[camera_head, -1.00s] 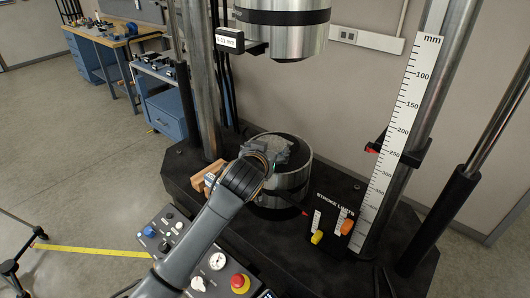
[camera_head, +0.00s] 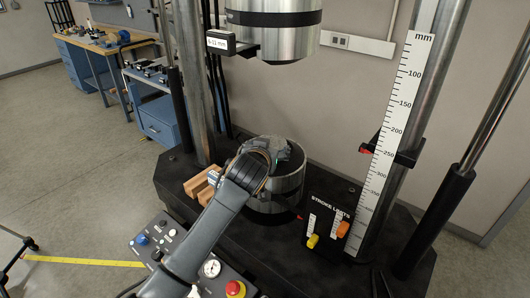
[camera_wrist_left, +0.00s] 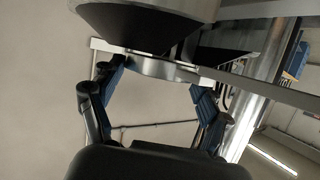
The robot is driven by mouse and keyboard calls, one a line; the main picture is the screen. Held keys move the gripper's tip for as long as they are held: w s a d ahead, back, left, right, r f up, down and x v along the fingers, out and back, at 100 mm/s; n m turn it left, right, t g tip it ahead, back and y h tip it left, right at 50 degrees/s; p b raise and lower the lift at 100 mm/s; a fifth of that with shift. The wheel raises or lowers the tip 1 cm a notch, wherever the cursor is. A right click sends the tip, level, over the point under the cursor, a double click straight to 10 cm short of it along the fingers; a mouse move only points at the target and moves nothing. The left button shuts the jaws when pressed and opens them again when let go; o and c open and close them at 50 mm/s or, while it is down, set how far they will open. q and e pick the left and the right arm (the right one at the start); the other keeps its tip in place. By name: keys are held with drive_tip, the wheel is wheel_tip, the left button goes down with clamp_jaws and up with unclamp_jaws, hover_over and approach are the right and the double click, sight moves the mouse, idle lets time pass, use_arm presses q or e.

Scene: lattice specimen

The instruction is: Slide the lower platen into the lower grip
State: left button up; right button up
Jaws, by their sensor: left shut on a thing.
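The lower grip (camera_head: 288,190) is a wide silver cylinder with a dark band, standing on the black machine base in the head view. My left gripper (camera_head: 282,150) is over its top opening, and its grey fingers and wrist hide most of what lies there. In the left wrist view my left gripper (camera_wrist_left: 158,78) has its blue-padded fingers spread around a silver curved piece (camera_wrist_left: 160,68), apparently the lower platen, with the fingertips at its edges. A large dark tapered body shows just beyond it. Whether the platen is seated in the grip cannot be told. My right gripper is not in view.
The upper grip (camera_head: 270,35) hangs above with open space beneath it. A column stands left, and a millimetre scale (camera_head: 393,120) stands right. The stroke limits panel (camera_head: 328,226), wooden blocks (camera_head: 200,184) and control panel (camera_head: 190,250) are close to my left arm.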

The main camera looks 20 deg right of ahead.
use_arm(q)
drive_tip(key=shift+w+d+r, duration=0.1)
drive_tip(key=shift+d+r, duration=0.05)
drive_tip(key=shift+r, duration=0.15)
drive_tip(key=o, duration=1.8)
drive_tip(key=shift+c, duration=0.2)
drive_tip(key=shift+o, duration=0.3)
drive_tip(key=shift+f, duration=0.1)
drive_tip(key=shift+f, duration=0.35)
drive_tip(key=shift+r, duration=0.1)
